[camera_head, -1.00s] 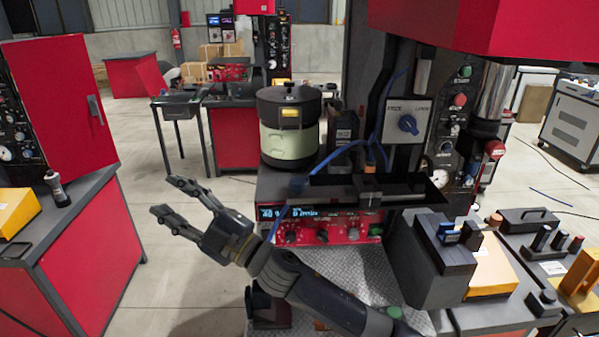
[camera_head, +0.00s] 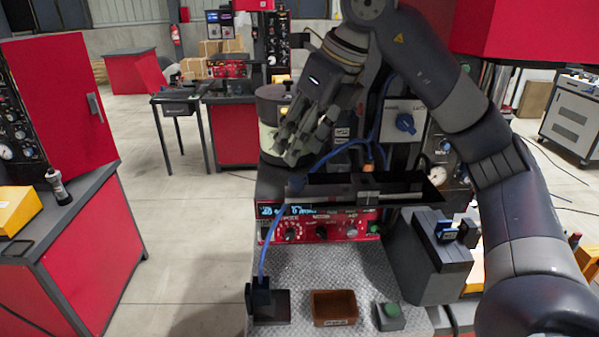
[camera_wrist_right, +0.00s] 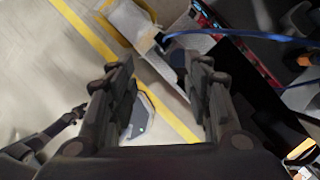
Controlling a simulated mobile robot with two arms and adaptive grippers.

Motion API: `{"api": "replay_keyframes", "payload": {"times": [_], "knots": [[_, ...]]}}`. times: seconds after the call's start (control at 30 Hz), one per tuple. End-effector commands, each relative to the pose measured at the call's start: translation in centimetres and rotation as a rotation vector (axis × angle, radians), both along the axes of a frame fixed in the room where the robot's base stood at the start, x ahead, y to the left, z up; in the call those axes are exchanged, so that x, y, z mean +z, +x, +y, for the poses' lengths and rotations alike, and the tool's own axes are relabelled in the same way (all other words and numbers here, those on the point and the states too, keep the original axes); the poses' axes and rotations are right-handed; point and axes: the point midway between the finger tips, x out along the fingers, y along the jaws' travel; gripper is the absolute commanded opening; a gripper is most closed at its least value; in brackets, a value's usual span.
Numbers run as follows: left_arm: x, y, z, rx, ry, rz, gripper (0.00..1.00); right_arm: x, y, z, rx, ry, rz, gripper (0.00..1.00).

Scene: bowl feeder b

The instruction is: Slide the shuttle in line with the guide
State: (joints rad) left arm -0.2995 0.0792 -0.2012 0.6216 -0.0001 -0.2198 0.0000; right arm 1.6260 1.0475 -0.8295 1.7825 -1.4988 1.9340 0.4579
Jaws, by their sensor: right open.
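A long black channel (camera_head: 410,187), seemingly the guide, runs across the front of the feeder above the red control panel. A small grey block (camera_head: 368,194) sits at its middle, below an orange piece (camera_head: 368,168); I cannot tell for sure which part is the shuttle. My right gripper (camera_head: 290,150) is open and empty, in the air above and left of the channel's left end, in front of the green-banded bowl. In the right wrist view its fingers (camera_wrist_right: 154,68) are apart with nothing between them. A dark jointed arm (camera_wrist_right: 45,140), perhaps my left one, shows there, its jaws unclear.
A blue hose (camera_head: 268,235) loops past the channel's left end to the plate below. A brown tray (camera_head: 334,306) and a green button (camera_head: 391,311) stand on the tread plate. A dark grey block housing (camera_head: 437,270) stands to the right.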

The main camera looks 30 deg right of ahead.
Motion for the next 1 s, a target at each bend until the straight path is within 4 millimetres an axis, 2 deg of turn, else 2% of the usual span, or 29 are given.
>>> {"api": "replay_keyframes", "payload": {"times": [0.03, 0.1, 0.27, 0.43, 0.7, 0.83, 1.0], "knots": [[0.0, 0.0, -0.1, 0.000, -0.001, 0.000, 0.40, 0.6, -0.4, -1.2, -0.032, -0.030, 0.000, 0.46], [0.0, 0.0, -0.2, 0.000, -0.002, 0.000, 0.40, 0.8, -0.8, -2.2, -0.058, -0.054, 0.005, 0.46], [-0.3, 0.0, -0.2, 0.000, -0.002, 0.000, 0.40, 0.1, -0.7, -2.6, -0.072, -0.068, 0.011, 0.46], [-0.8, -0.1, -0.1, 0.000, -0.002, 0.001, 0.40, -2.0, 0.1, -2.4, -0.069, -0.065, 0.012, 0.46], [0.7, -0.1, -0.1, 0.001, -0.001, 0.002, 0.40, -6.5, 2.0, -1.9, -0.070, -0.065, 0.012, 0.46], [1.1, -0.1, 0.0, 0.001, 0.001, 0.003, 0.40, -8.0, 2.6, -1.8, -0.070, -0.065, 0.011, 0.46], [1.2, -0.1, 0.1, 0.002, 0.001, 0.003, 0.40, -8.9, 3.0, -1.7, -0.068, -0.064, 0.008, 0.46]]}}
